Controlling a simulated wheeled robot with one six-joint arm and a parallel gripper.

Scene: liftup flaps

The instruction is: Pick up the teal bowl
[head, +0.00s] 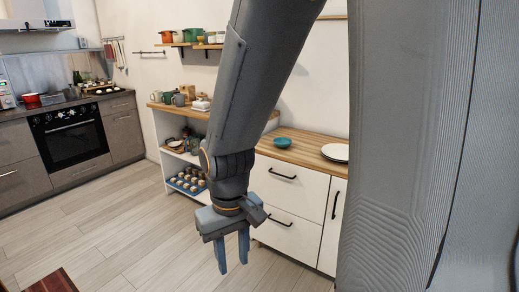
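A small teal bowl (283,142) sits on the wooden top of the white cabinet, just right of my arm in the head view. My gripper (233,256) hangs pointing down in front of the white cabinet, lower in the picture than the bowl and to its left. Its two fingers are apart, with nothing seen between them. The bowl and the gripper are not touching.
A white plate (336,152) lies right of the bowl on the wooden counter (303,147). White drawers (285,190) are below. A shelf unit at left holds mugs (179,99) and a muffin tray (184,183). The wooden floor (120,235) at left is mostly clear.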

